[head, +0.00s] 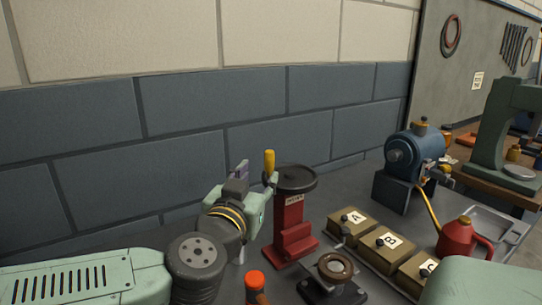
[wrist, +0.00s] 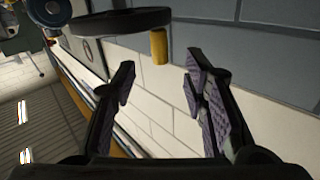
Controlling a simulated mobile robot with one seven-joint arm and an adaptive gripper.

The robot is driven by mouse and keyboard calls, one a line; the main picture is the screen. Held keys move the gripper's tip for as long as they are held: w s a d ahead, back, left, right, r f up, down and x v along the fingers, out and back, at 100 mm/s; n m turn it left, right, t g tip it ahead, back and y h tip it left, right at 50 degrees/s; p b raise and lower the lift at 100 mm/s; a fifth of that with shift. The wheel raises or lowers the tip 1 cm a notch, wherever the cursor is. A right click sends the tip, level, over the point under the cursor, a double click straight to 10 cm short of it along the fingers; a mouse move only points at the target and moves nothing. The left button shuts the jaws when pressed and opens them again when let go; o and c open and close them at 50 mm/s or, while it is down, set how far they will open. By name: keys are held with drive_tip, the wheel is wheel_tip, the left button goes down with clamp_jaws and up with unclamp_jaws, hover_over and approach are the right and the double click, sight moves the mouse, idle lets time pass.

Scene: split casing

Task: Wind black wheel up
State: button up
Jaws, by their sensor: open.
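The black wheel (head: 302,181) lies flat on top of a red stand (head: 291,228) with a small label. A yellow handle (head: 269,162) stands up from the wheel's left rim. In the wrist view, the wheel (wrist: 120,22) is at the top and its yellow handle (wrist: 159,47) sticks out just beyond the fingertips, roughly centred between them. My gripper (head: 256,181) is beside the left of the wheel, its fingers near the handle. In the wrist view, my gripper (wrist: 160,72) is open with nothing between its purple-padded fingers.
Several tan boxes with letter labels (head: 386,241) stand right of the stand. A small black device with a brown ring (head: 334,267) and an orange-topped object (head: 255,281) are in front. A red oil can (head: 462,240) and a blue machine (head: 413,149) are further right. A block wall (head: 180,165) rises behind.

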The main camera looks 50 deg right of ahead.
sight(268, 162)
drive_tip(key=p+x, duration=0.2)
drive_tip(key=x, duration=0.7)
clamp_jaws()
idle(0.4)
